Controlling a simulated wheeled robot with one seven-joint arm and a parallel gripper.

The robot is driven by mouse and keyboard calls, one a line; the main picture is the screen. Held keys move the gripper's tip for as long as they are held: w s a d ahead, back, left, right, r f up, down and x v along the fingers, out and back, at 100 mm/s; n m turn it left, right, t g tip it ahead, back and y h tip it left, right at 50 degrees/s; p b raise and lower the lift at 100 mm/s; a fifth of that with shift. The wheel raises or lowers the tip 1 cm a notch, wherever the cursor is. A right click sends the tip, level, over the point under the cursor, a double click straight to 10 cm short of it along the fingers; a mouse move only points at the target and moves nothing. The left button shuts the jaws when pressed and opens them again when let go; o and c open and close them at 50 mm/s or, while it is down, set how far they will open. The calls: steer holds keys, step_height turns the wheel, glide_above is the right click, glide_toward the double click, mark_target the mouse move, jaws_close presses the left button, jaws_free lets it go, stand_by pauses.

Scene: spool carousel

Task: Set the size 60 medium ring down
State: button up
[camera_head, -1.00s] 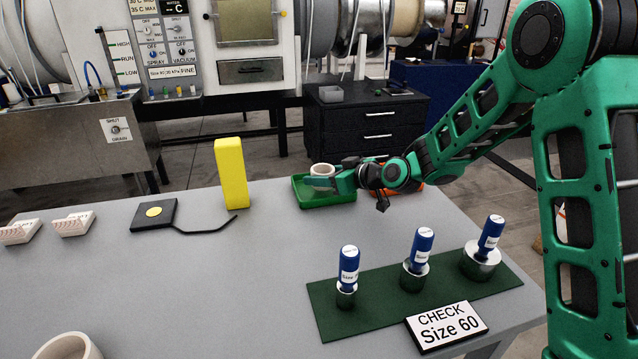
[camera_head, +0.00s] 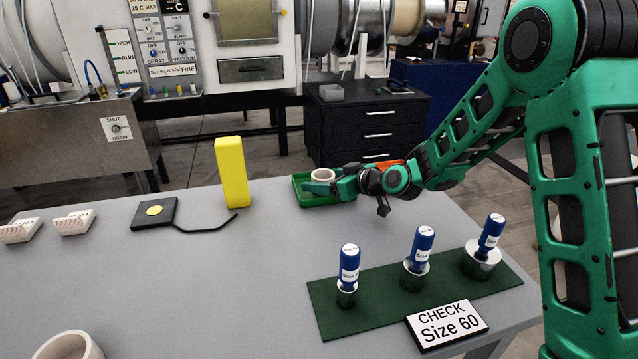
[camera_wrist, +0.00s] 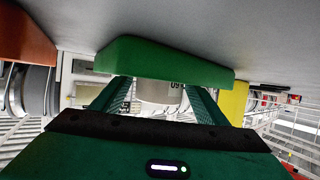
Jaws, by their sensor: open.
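The cream size 60 medium ring (camera_head: 322,174) is at the green tray (camera_head: 303,200) at the back of the table. My gripper (camera_head: 318,187) reaches in from the right at the tray, low beside the ring. In the wrist view, which is upside down, the ring (camera_wrist: 158,92) lies between the two green fingers, with part of a "60" marking visible. The fingers are open. The tray (camera_wrist: 165,62) also shows there, its wall covering part of the ring. Whether the ring's base touches the tray floor is hidden.
A tall yellow block (camera_head: 231,172) stands left of the tray. An orange tray (camera_head: 388,163) is partly hidden behind my arm. The middle of the table is clear.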

steer(key=v, duration=1.1)
steer(key=shift+s+d, duration=0.2)
steer(key=shift+d, duration=0.05)
